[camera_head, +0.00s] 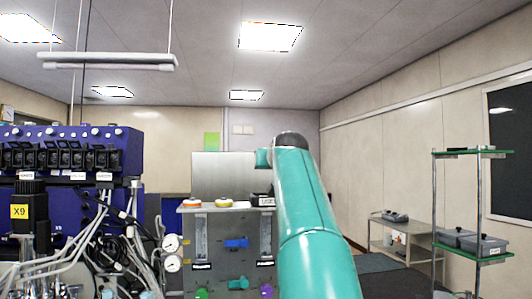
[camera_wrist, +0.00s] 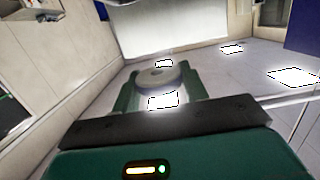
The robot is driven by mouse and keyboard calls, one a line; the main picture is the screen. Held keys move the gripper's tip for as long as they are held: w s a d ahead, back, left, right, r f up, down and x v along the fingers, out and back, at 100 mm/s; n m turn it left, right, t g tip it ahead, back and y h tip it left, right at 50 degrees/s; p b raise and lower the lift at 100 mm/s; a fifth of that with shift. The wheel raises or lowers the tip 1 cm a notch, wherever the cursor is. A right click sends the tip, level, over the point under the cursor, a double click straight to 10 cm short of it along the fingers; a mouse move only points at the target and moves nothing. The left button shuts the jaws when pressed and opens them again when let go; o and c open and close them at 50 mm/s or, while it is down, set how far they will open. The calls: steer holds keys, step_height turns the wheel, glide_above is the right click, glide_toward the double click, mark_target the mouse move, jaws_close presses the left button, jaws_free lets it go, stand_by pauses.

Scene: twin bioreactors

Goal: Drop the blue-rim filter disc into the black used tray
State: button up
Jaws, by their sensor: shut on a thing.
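In the wrist view my gripper (camera_wrist: 158,88) is shut on a round filter disc (camera_wrist: 155,79), which sits between the two green fingers. Its top looks pale grey and its rim bluish grey, with glare over the lower part. In the head view the disc cannot be made out; my teal arm rises on the right of centre and its end (camera_head: 263,158) is above the panel. The black used tray (camera_head: 261,195), with a white label, is on top of the grey panel, below the arm's end and partly hidden by my arm.
Two discs, one orange-rimmed (camera_head: 192,203) and one yellow-rimmed (camera_head: 223,202), lie on the panel top left of the tray. The blue bioreactor unit (camera_head: 65,165) with tubing stands at left. A glass-shelf rack (camera_head: 470,200) and low trolley (camera_head: 400,235) stand at right.

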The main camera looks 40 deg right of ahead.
steer(key=shift+w+d+f, duration=0.65)
steer(key=shift+w+d, duration=0.05)
steer(key=shift+w, duration=0.15)
steer(key=shift+f, duration=2.9)
steer(key=o, duration=1.1)
steer(key=shift+s, duration=0.1)
steer(key=v, duration=1.3)
steer(key=shift+s+a, duration=0.15)
steer(key=shift+s, duration=0.15)
